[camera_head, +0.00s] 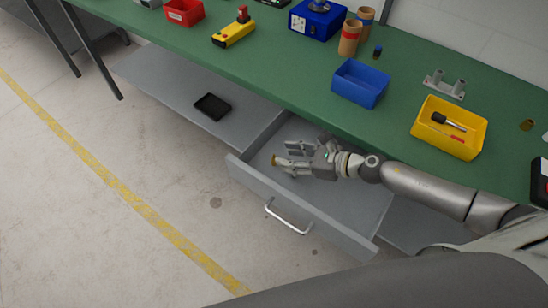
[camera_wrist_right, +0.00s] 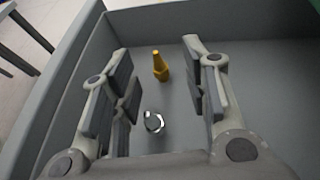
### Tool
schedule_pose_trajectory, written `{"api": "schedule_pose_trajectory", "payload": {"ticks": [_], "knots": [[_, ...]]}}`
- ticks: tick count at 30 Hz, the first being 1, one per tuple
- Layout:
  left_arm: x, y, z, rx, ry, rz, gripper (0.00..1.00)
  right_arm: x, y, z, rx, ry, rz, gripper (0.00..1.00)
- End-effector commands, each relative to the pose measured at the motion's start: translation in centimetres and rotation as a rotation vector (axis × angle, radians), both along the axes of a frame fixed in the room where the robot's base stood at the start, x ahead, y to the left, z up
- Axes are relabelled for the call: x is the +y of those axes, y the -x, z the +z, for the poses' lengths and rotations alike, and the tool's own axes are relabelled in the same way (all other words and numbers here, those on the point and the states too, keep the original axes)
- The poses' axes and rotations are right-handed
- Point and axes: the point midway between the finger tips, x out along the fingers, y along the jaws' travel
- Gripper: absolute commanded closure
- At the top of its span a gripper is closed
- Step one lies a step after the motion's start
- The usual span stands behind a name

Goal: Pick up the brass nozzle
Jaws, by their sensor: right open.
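In the head view the nozzle (camera_head: 275,160) shows just beyond my right gripper's fingertips. My right gripper (camera_head: 284,161) is open and reaches into the drawer from the right. A small shiny round metal piece (camera_wrist_right: 153,122) lies closer, also between the fingers. My left gripper is not in view.
The drawer walls surround the gripper, and the green bench (camera_head: 270,70) overhangs the drawer's back. A black tray (camera_head: 212,106) lies on the lower shelf. Blue (camera_head: 360,83) and yellow (camera_head: 449,128) bins stand on the bench. The drawer floor right of the gripper is clear.

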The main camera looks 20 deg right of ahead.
Motion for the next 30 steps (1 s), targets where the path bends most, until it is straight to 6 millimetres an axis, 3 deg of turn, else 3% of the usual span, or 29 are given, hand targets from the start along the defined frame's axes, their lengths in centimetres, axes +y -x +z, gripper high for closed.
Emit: {"api": "schedule_pose_trajectory", "payload": {"ticks": [14, 23, 30], "knots": [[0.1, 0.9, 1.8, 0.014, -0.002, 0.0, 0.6, 3.7, -2.9, -1.8, -0.001, 0.0, -0.001, 0.58], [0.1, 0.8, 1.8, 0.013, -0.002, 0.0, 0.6, 4.0, -3.1, -2.2, 0.0, 0.001, 0.0, 0.58], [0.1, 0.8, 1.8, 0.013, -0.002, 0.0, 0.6, 4.0, -3.1, -2.2, 0.0, 0.001, 0.0, 0.88]]}}
